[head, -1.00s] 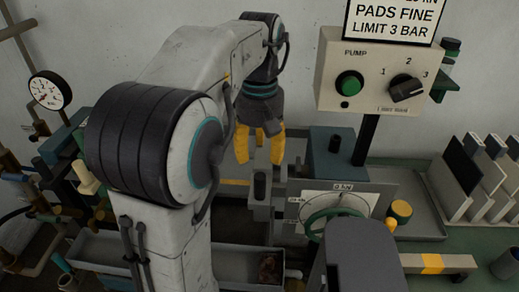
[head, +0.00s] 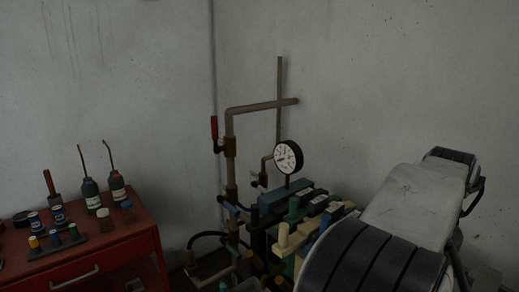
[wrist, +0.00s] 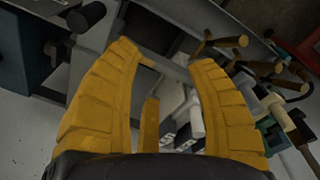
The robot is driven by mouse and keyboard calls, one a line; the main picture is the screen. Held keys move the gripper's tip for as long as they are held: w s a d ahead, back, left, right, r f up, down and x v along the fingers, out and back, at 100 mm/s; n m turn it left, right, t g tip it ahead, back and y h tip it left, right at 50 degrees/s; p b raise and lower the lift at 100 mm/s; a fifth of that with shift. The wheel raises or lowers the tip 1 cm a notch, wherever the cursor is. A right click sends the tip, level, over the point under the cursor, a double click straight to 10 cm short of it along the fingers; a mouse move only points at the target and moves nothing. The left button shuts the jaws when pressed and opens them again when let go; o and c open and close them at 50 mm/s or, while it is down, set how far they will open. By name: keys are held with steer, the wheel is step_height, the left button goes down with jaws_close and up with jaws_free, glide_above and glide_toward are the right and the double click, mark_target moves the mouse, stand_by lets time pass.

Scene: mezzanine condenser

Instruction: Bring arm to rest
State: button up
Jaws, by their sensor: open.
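My gripper (wrist: 168,62) shows in the wrist view with its yellow ribbed fingers spread apart. It is open, and I see nothing held between the fingers. Behind the fingers, grey metal parts and pale blocks show, partly hidden by the fingers. In the head view my arm is at the lower right, and my gripper is out of that view.
A pressure gauge (head: 288,158) stands by brown pipes (head: 232,150) and a red-handled valve (head: 214,130). Blocks and fittings crowd beside my arm. A red cabinet (head: 90,265) at left bears bottles (head: 92,193) and small jars. The wall above is bare.

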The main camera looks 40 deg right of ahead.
steer(key=w+a+f+n+t+h, duration=0.15)
steer(key=w+a+n, duration=0.35)
steer(key=w+a, duration=0.9)
steer(key=a+f+n+t+y, duration=0.1)
steer(key=a+f+n, duration=0.1)
steer(key=a, duration=0.6)
steer(key=a+f+n+t+y, duration=0.1)
steer(key=a+f+n+t, duration=0.1)
steer(key=a, duration=0.6)
steer(key=shift+w+a+f, duration=0.15)
steer(key=shift+a+f, duration=0.05)
steer(key=shift+f, duration=0.6)
